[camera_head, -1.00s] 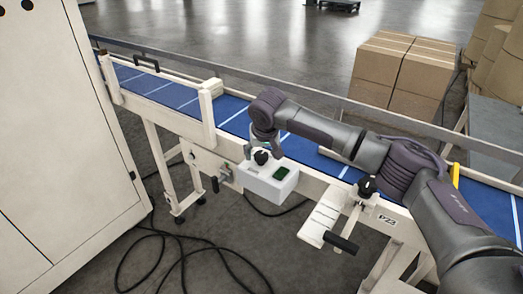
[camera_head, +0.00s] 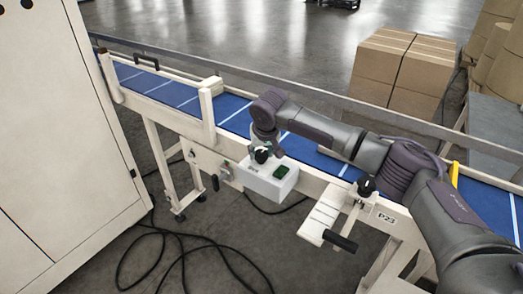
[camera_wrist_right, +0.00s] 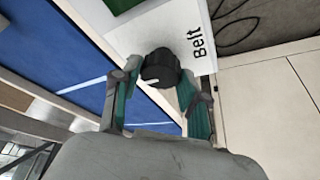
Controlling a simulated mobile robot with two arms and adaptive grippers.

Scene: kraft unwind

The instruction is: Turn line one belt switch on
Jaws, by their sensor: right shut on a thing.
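The belt switch is a black round knob (camera_wrist_right: 160,68) with a white pointer line, on a white control box (camera_head: 267,186) fixed to the conveyor's near side. The word "Belt" is printed beside it in the right wrist view. My right gripper (camera_head: 262,150) comes down over the box, with the knob between its fingers. In the right wrist view, the fingers of my right gripper (camera_wrist_right: 157,85) are on both sides of the knob, closed on it. A green display or button (camera_head: 280,172) sits on the same box, to the right of the knob. My left gripper is not in view.
The blue conveyor belt (camera_head: 232,106) runs behind the box. A clamp with a black knob (camera_head: 366,186) and a black handle (camera_head: 340,241) stands to the right. A white cabinet (camera_head: 60,130) is at left. Black cables (camera_head: 160,235) lie on the floor. Cartons (camera_head: 405,65) are stacked behind.

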